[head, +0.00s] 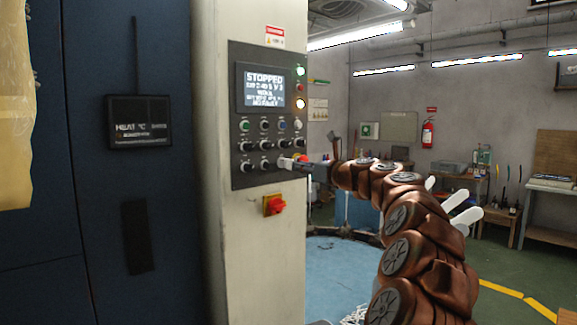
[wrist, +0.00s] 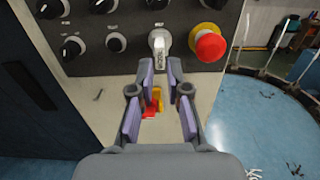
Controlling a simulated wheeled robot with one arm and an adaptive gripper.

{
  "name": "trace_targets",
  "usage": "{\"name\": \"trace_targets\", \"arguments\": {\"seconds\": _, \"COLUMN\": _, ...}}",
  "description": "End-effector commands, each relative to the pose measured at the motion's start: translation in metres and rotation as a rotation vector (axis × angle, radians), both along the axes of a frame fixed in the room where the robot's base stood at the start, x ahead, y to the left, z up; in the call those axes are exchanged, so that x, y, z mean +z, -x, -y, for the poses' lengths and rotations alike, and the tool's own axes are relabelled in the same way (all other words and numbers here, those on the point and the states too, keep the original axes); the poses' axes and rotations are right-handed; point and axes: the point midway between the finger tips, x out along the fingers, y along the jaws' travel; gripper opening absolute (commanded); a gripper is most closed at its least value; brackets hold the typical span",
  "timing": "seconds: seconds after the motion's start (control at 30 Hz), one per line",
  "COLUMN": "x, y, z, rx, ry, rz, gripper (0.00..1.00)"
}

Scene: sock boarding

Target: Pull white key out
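The white key (wrist: 159,42) sits in the lower row of the dark control panel (wrist: 130,62), just left of a red mushroom button. In the head view the white key (head: 286,163) shows as a small pale piece at the tip of my gripper (head: 297,164). In the wrist view my gripper (wrist: 161,66) has its two purple-padded fingers apart, with the key's near end at the gap between the tips. A gap shows between the fingers. I cannot tell whether either finger touches the key.
The red mushroom button (wrist: 210,46) on its yellow base is close to the right finger. Black knobs (wrist: 116,42) lie to the left. A red and yellow switch (head: 274,205) is below the panel. The screen (head: 264,87) reads STOPPED. Blue floor lies to the right.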

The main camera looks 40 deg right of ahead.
Motion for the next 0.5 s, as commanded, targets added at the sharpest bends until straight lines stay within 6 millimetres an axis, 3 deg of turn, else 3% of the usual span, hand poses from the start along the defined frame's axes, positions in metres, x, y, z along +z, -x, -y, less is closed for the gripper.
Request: {"name": "trace_targets", "arguments": {"seconds": 0.5, "x": 0.0008, "y": -0.0083, "z": 0.0002, "rx": 0.0, "ry": 0.0, "rz": 0.0, "gripper": 0.16}}
